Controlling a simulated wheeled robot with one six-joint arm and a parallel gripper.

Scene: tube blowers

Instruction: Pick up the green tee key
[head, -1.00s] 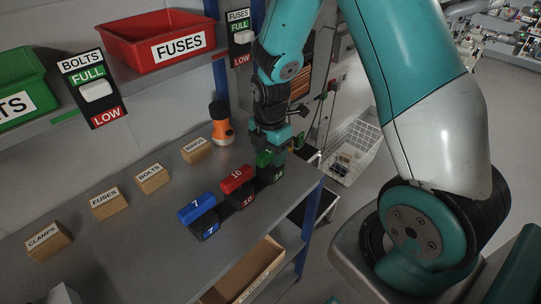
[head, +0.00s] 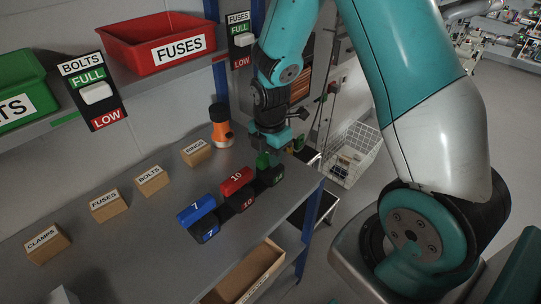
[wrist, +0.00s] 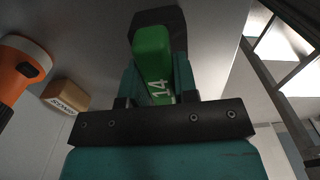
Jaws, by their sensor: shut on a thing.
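The green tee key (head: 263,160), marked 14 in the wrist view (wrist: 153,55), is at the right end of a row of black holders. My gripper (wrist: 160,90) is shut on it, with a teal finger on either side. In the head view my gripper (head: 268,150) points down over the key and hides part of it. The dark holder (wrist: 160,20) shows just beyond the key in the wrist view. I cannot tell whether the key is clear of its holder.
A red key (head: 237,181) marked 10 and a blue key (head: 196,210) marked 7 sit left of the green one. An orange-and-black object (head: 221,126) and labelled blocks (head: 150,180) stand behind and left on the grey bench. An open box (head: 250,272) is below the front edge.

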